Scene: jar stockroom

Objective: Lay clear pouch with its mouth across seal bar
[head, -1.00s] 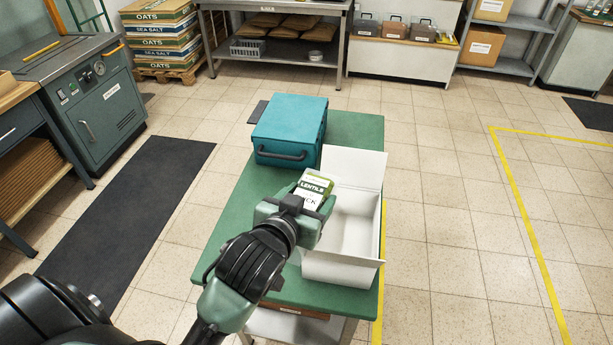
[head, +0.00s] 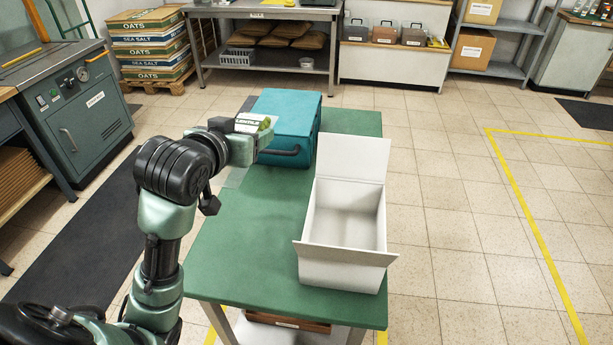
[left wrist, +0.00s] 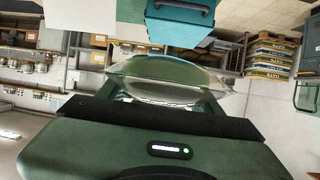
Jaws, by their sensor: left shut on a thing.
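My left gripper (head: 256,138) is shut on the clear pouch, raised over the left edge of the green table beside the teal case. In the left wrist view the clear pouch (left wrist: 170,72) sticks out beyond the fingers, see-through with shiny edges. A grey-green machine (head: 82,115) stands at the left with a yellow strip (head: 22,57) on top; I cannot tell whether this is the seal bar. My right gripper is out of view.
The green table (head: 240,245) carries a teal case (head: 290,115) and a white open box (head: 345,255), empty inside. A dark mat (head: 75,245) lies on the floor between table and machine. Pallet sacks (head: 145,50) and shelves stand at the back.

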